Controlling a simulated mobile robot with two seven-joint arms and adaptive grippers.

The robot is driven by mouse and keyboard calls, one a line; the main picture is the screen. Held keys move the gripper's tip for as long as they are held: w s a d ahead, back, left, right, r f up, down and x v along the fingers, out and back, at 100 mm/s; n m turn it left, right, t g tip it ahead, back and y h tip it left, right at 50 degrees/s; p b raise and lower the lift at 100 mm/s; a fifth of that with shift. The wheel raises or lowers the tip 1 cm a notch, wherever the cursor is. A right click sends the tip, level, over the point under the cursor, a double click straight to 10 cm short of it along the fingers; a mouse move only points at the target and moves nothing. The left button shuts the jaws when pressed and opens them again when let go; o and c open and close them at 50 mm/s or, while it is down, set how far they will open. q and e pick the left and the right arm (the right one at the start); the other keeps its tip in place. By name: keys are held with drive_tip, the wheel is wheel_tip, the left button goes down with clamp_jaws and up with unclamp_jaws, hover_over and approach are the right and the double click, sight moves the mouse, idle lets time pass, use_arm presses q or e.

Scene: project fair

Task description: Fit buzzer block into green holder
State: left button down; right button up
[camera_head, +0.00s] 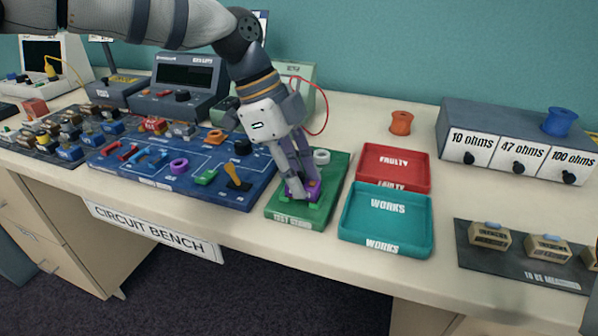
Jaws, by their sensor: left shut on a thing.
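My left gripper (299,189) points down over the green test pad (287,209) and is shut on a small purple block (313,188). The fingers cover much of the block, and I cannot tell whether it touches the pad or is just above it. No readable mark on it shows that it is the buzzer block. A small green holder-like piece (206,177) is on the blue circuit board (220,199), left of the gripper and apart from it. My right gripper is not in view.
A teal WORKS tray (387,221) and a red FAULTY tray (394,167) lie just right of the pad. A dark tray of several blocks (56,143) is at the far left. An orange spool (401,122) stands behind. The bench's front edge is close.

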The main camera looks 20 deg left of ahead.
use_arm(q)
drive_tip(key=shift+f, duration=0.3)
drive_tip(key=c, duration=1.2)
unclamp_jaws()
drive_tip(key=shift+c, duration=0.2)
drive_tip(key=o, duration=0.5)
drive_tip(key=shift+r, duration=0.1)
drive_tip(key=shift+r+p, duration=0.4)
drive_tip(key=shift+r, duration=3.55)
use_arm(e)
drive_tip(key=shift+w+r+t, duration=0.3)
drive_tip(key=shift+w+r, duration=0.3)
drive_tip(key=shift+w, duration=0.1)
use_arm(q)
drive_tip(key=shift+f, duration=0.1)
